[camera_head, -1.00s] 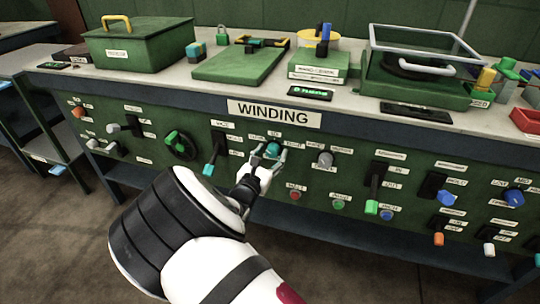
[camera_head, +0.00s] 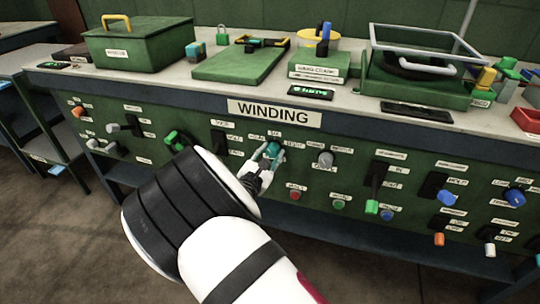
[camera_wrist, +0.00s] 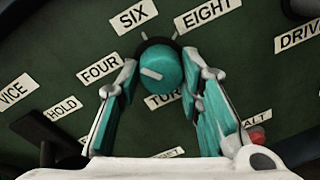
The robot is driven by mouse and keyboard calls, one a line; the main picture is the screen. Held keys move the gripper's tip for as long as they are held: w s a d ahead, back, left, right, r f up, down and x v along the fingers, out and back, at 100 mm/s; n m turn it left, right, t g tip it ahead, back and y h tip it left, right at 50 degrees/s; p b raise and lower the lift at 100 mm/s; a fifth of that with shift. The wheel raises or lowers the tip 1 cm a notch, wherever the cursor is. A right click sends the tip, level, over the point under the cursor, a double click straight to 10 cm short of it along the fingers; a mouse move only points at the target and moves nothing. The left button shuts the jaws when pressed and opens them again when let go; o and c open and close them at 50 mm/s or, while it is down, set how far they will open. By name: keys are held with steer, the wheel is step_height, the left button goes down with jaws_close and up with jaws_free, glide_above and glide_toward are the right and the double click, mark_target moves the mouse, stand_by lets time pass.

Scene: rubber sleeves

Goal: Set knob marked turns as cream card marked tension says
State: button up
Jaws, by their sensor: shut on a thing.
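The teal knob (camera_wrist: 160,70) with a white pointer line is on the green panel. FOUR, SIX and EIGHT labels surround it in the wrist view; the label below it is partly covered, showing "TUR". The pointer line lies left of the cap's middle and slants toward the FOUR side. My gripper (camera_wrist: 160,80) has one finger on each side of the knob and is shut on it. The knob (camera_head: 272,149) and my gripper (camera_head: 267,155) also show in the head view. I cannot make out a cream card marked tension.
The WINDING sign (camera_head: 274,114) is above the knob on the bench edge. A grey knob (camera_head: 326,158) is to the right, a red button (camera_head: 295,196) below, and a lever (camera_head: 218,147) to the left. Green boxes and a framed machine (camera_head: 420,75) stand on the bench.

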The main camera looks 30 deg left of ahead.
steer(key=m+b, duration=0.2)
steer(key=m, duration=0.2)
steer(key=shift+r+m+g+b, duration=0.1)
steer(key=shift+m+g+b, duration=0.2)
steer(key=shift+m+b, duration=0.9)
steer(key=o, duration=1.2)
steer(key=shift+c, duration=0.2)
steer(key=s+d, duration=0.2)
steer(key=s, duration=0.9)
steer(key=shift+s+d+r, duration=0.15)
steer(key=shift+s+r, duration=0.2)
steer(key=shift+r, duration=0.05)
